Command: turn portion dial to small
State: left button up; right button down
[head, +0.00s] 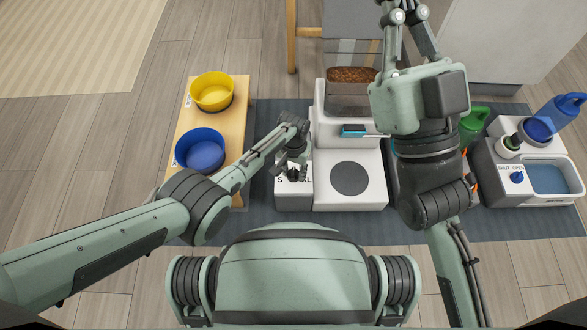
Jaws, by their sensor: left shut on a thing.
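The pet feeder (349,195) is a white unit in the middle of the head view, with a clear hopper of brown kibble (352,75). Its portion dial (293,175) is a small dark knob on the white side box, left of the round grey plate. Lettering beside the dial is partly covered; an S and an L show. My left gripper (293,163) reaches down over the box and is shut on the dial, hiding much of it. The dial's pointing direction cannot be made out. My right gripper (408,20) is raised at the top, away from the dial, its fingertips unclear.
A wooden stand (240,110) at left holds a yellow bowl (212,92) and a blue bowl (201,150). At right are a water unit (547,180) with a blue valve knob (517,177), a blue bottle (565,107) and a green item (474,122). My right arm hides the area right of the feeder.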

pick_arm(q)
jog(key=n, duration=0.3)
jog(key=shift+s+n, duration=0.1)
jog(key=shift+n, duration=0.3)
jog(key=n, duration=0.2)
jog(key=shift+n+p, duration=0.3)
jog(key=n, duration=1.4)
jog(key=shift+n+b, duration=0.35)
jog(key=shift+n, duration=0.45)
